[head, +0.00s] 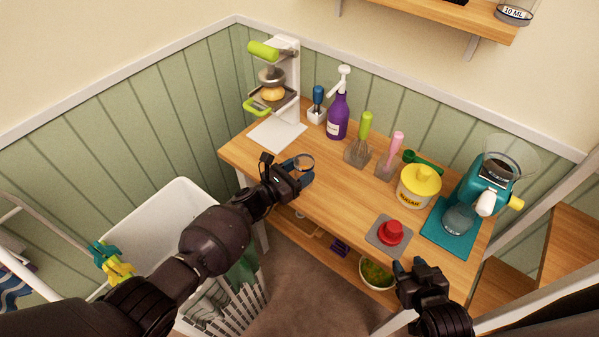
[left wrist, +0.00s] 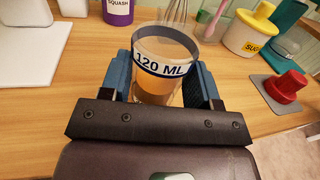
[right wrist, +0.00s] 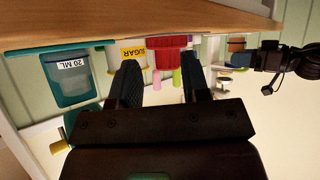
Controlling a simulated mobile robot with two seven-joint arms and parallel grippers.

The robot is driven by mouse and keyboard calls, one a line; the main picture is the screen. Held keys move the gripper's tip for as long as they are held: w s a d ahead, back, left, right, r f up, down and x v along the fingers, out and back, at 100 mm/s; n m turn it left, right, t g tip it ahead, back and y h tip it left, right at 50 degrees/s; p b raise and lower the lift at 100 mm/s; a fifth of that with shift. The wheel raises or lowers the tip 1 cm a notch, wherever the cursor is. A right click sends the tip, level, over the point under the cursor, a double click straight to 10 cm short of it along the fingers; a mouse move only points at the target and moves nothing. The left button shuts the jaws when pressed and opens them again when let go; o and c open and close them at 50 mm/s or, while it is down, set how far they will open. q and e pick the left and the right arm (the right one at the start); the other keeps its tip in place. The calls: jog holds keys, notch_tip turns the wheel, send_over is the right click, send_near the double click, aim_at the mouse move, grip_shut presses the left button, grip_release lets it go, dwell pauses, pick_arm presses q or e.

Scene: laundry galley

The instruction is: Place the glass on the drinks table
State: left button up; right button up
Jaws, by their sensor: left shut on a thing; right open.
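The glass (left wrist: 163,68) is clear with a dark blue rim band and a "120 ML" label. In the left wrist view it stands between the blue fingers of my left gripper (left wrist: 165,85), which is shut on it. In the head view the glass (head: 304,161) and my left gripper (head: 298,172) are over the front left part of the wooden drinks table (head: 325,198). I cannot tell whether its base touches the wood. My right gripper (head: 411,266) is open and empty, off the table's front right edge; it also shows in the right wrist view (right wrist: 160,80).
A red object (head: 391,233) sits on a grey mat. The middle front is clear. A white basket (head: 165,225) stands left.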

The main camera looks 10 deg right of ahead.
dwell(0.3)
pick_arm(q)
jog(key=shift+f, duration=0.2)
jog(key=o, duration=1.1)
jog(key=shift+c, duration=0.2)
jog(key=shift+r, duration=0.15)
jog(key=shift+r, duration=0.15)
jog(key=v, duration=1.2)
jog(key=shift+p, duration=0.45)
jog(key=shift+a, duration=0.1)
